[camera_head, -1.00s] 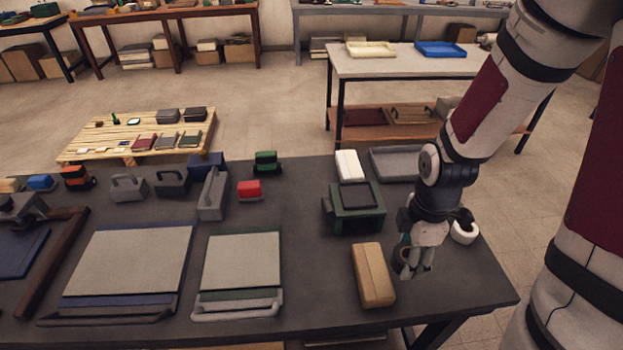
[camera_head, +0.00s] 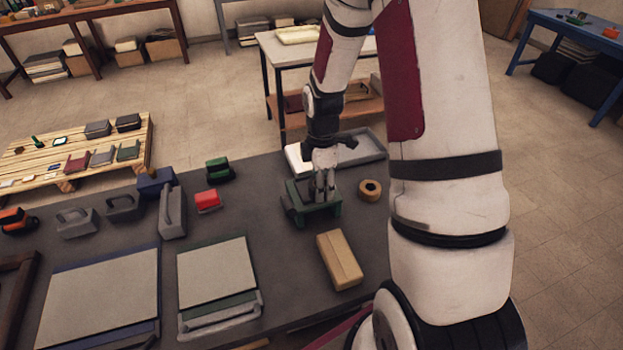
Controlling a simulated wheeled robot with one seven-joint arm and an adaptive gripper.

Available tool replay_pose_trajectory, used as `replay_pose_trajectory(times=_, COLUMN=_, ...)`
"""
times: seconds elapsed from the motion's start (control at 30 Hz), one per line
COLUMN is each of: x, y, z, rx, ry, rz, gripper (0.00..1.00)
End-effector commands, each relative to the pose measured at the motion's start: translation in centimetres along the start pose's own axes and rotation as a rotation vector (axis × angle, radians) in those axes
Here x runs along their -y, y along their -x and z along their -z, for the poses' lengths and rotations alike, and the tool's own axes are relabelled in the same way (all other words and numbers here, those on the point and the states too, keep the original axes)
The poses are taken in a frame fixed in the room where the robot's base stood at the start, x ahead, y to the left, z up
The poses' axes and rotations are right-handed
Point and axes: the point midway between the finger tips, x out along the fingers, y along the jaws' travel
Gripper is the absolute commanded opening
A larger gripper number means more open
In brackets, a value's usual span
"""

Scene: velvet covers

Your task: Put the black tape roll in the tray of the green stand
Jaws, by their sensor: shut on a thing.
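The green stand (camera_head: 296,211) is on the dark table, left of the tan tape roll. My gripper (camera_head: 321,198) points straight down over the stand, with its fingertips at the stand's tray. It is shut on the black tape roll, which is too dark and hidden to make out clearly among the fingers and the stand. I cannot tell whether the roll touches the tray floor.
A tan tape roll (camera_head: 370,190) lies right of the stand and a tan block (camera_head: 339,260) in front. A white box (camera_head: 296,158) and a grey tray (camera_head: 371,147) are behind. My arm hides the table's right part.

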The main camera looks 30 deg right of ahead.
Motion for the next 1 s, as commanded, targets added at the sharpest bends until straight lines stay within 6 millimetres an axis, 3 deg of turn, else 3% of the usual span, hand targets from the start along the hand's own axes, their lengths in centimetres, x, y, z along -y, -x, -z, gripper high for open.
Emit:
replay_pose_trajectory(times=0.2, x=-3.8, y=-0.4, z=0.6, rx=0.000, ry=0.000, rz=-0.001, gripper=0.27)
replay_pose_trajectory(times=0.43, x=-5.6, y=-0.5, z=0.8, rx=0.000, ry=0.000, rz=-0.001, gripper=0.27)
replay_pose_trajectory(times=0.7, x=-5.3, y=-3.8, z=0.8, rx=0.000, ry=0.001, rz=0.001, gripper=0.27)
replay_pose_trajectory(times=1.0, x=-5.4, y=-4.0, z=0.8, rx=0.000, ry=0.000, rz=0.000, gripper=0.27)
